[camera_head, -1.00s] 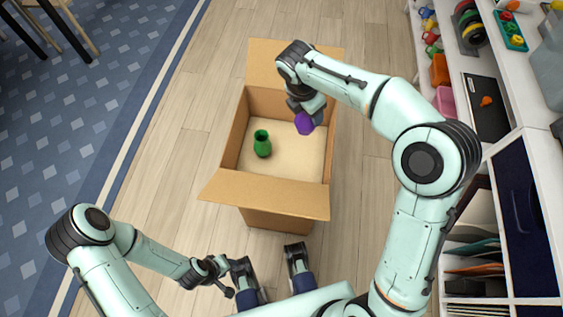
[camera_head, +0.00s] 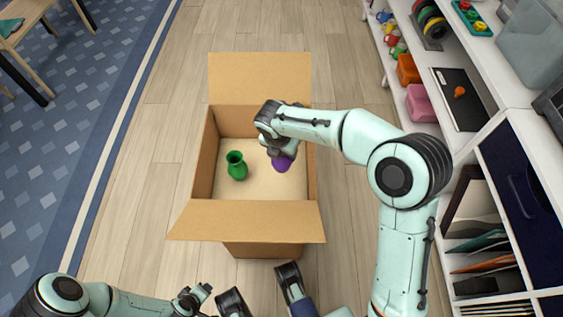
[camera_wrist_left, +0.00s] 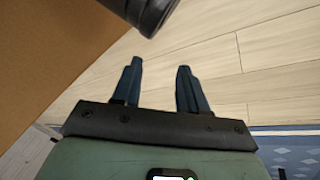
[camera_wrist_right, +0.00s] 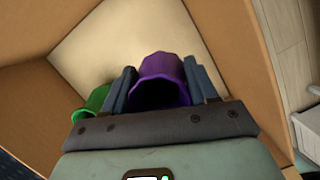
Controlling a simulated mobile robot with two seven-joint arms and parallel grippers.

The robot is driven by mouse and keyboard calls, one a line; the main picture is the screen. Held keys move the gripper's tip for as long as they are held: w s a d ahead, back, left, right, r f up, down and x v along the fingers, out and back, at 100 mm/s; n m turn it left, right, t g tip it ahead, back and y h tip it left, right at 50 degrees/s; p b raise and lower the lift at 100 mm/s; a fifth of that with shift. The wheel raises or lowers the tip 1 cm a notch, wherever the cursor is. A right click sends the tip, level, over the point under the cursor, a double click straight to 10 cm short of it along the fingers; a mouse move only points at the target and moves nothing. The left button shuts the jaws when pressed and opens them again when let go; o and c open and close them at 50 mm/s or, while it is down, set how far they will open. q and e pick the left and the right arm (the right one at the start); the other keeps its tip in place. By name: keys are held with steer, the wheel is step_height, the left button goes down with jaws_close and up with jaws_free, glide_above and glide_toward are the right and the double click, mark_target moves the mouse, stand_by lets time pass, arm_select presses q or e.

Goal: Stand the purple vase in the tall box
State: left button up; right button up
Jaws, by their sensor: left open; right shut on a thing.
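The tall box (camera_head: 205,165) is open cardboard with its flaps folded out, on the floor ahead of me. My right gripper (camera_head: 279,151) is shut on the purple vase (camera_head: 282,164), over the right part of the box. In the right wrist view the vase (camera_wrist_right: 160,68) is between the fingers (camera_wrist_right: 162,88), its dark mouth towards the camera. I cannot tell whether its base touches the box floor. My left gripper (camera_head: 200,293) is open and empty, low in front of the box; its spread fingers (camera_wrist_left: 158,88) show in the left wrist view.
A green vase (camera_head: 236,167) stands in the left part of the box, apart from the purple one; it also shows in the right wrist view (camera_wrist_right: 93,101). White shelves (camera_head: 497,130) with bins and toys line the right. Wooden floor left of the box is clear.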

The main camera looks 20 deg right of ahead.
mark_target(283, 161)
steer(key=shift+f, duration=0.55)
arm_select(q)
steer(key=shift+g, duration=0.7)
steer(key=shift+s+a+f+b, duration=0.15)
steer(key=shift+s+f+b, duration=0.3)
steer(key=shift+s+f, duration=0.5)
steer(key=shift+s+a+f+b, duration=0.15)
steer(key=shift+s+f+b, duration=0.3)
steer(key=shift+s+f, duration=0.4)
arm_select(e)
steer(key=shift+f, duration=2.35)
steer(key=shift+f, duration=0.15)
steer(key=o, duration=1.1)
steer(key=shift+c, duration=0.2)
arm_select(q)
steer(key=shift+s, duration=0.1)
